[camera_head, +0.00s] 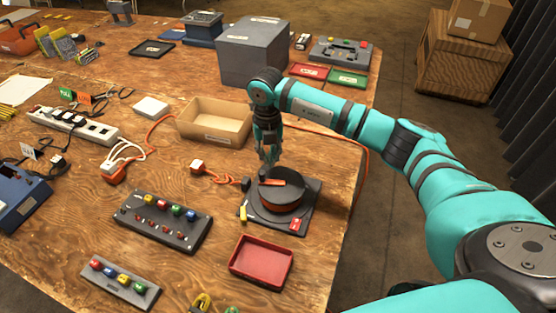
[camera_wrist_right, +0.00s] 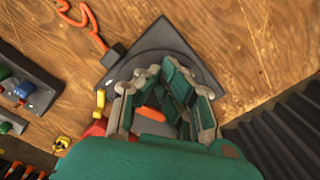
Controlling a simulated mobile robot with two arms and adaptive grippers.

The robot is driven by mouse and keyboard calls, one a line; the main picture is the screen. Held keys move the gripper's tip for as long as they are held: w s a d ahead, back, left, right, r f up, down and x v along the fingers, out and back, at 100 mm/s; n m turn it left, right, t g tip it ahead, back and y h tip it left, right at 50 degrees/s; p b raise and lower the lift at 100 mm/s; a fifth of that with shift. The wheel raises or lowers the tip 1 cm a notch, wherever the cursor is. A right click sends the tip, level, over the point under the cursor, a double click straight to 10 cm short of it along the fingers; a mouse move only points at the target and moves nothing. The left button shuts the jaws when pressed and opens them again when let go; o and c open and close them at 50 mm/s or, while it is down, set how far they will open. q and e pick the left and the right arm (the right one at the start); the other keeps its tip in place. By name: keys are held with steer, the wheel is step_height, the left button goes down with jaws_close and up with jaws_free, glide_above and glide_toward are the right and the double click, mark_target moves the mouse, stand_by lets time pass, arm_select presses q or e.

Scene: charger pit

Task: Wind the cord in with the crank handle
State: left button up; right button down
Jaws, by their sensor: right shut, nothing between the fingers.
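The cord reel (camera_head: 281,193) is a dark round drum with an orange band, on a dark square base plate (camera_head: 308,217). An orange crank arm (camera_head: 281,183) lies across its top. My right gripper (camera_head: 269,158) points down just above the back of the reel. In the right wrist view my shut, empty fingers (camera_wrist_right: 165,98) cover most of the reel, so contact with the handle cannot be told. My left gripper is not in view.
A cardboard tray (camera_head: 214,122) stands behind the reel, and a red tray (camera_head: 261,260) lies in front. A button panel (camera_head: 160,218) sits to the left. The table's right edge is close to the reel. Bare wood shows between the reel and the panel.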

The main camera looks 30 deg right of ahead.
steer(key=shift+w+d, duration=0.15)
steer(key=shift+w+d+b, duration=0.55)
steer(key=shift+w+d, duration=0.3)
steer(key=shift+d, duration=0.15)
steer(key=shift+w+d+b, duration=0.55)
steer(key=shift+w+d, duration=0.35)
steer(key=shift+d, duration=0.05)
steer(key=shift+w+d+b, duration=0.6)
steer(key=shift+w+d, duration=0.3)
steer(key=shift+d, duration=0.1)
steer(key=shift+c, duration=1.4)
jaws_free()
